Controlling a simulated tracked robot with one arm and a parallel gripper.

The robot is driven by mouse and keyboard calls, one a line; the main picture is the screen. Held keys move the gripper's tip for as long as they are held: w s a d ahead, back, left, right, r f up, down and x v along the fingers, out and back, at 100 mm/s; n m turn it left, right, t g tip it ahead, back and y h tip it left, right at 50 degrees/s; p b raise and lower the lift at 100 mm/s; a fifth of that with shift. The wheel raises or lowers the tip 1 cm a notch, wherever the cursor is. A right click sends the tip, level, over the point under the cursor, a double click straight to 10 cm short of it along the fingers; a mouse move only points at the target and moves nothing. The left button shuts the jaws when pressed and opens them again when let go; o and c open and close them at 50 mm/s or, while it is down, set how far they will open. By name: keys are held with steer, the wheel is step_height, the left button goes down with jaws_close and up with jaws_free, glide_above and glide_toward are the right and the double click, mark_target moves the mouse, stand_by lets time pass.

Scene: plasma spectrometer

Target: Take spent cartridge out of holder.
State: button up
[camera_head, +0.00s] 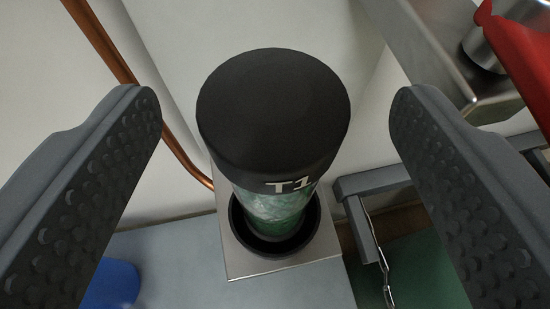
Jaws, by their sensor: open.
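The cartridge (273,115) has a wide black cap marked "T1" and a green, see-through body (270,210). It stands upright in the holder (239,237), a black round cup on a metal bracket. My gripper (268,110) is open, with one grey, dimpled finger on each side of the cartridge. Clear gaps show between both fingers and the cap, so neither touches it. The cartridge's lower end is hidden inside the cup.
A copper pipe (188,160) runs down the pale wall at left. A metal shelf (440,55) with a red part (522,50) is at upper right. A grey frame (375,184) with a hanging chain (378,250) is at right. A blue object (112,284) is at lower left.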

mark_target(275, 93)
steer(key=shift+f+x, duration=0.15)
steer(key=shift+x, duration=1)
steer(key=shift+f+x, duration=0.15)
steer(key=shift+x, duration=1.05)
steer(key=shift+s+r, duration=0.1)
steer(key=shift+s, duration=0.1)
jaws_close()
